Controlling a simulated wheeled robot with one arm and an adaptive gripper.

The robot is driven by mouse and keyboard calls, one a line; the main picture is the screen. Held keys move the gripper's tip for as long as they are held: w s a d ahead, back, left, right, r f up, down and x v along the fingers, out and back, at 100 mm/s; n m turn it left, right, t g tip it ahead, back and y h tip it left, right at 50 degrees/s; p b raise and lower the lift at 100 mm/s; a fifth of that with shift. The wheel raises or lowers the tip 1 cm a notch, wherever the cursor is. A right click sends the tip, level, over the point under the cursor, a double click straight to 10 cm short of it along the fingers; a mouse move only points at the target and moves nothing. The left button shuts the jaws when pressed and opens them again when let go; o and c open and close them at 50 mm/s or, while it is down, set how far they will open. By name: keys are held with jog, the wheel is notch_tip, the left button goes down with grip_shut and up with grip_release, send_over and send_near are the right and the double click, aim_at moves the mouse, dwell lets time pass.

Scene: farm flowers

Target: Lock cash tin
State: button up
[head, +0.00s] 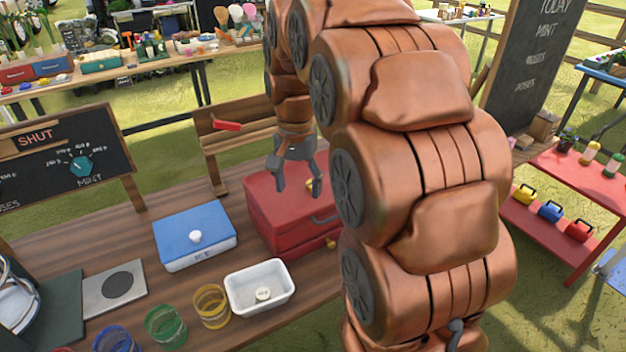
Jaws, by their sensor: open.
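A large red box (270,222), which looks like the cash tin, sits on the wooden table below my gripper. Its lid looks closed. A grey handle shows on its front, with a small yellow piece (331,243) low on the front; I cannot tell whether this is the lock or a key. My gripper (298,188) is open, fingers pointing down, and overlaps the box's top in the picture. I see nothing between the fingers. The gap between fingertips and lid is hard to judge. My arm hides the box's right part.
A blue box marked ICE (195,238) and a white tray (258,290) stand beside the red box. Several coloured glasses (165,325) line the front. A wooden stand with a red lever (227,125) rises behind. A SHUT board (65,158) stands at left.

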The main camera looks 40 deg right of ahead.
jog(key=w+d+m, duration=0.1)
jog(key=w+d, duration=0.1)
jog(key=d, duration=0.1)
jog(key=w+d+m, duration=0.1)
jog(key=w+d, duration=0.1)
jog(key=d, duration=0.1)
jog(key=w+d+m, duration=0.2)
jog(key=w, duration=0.1)
jog(key=shift+d+f+t, duration=0.15)
jog(key=shift+d+t, duration=0.15)
jog(key=shift+d, duration=0.1)
jog(key=shift+f+p, duration=0.95)
jog(key=shift+f, duration=2.85)
jog(key=shift+c, duration=0.3)
jog(key=c, duration=1.1)
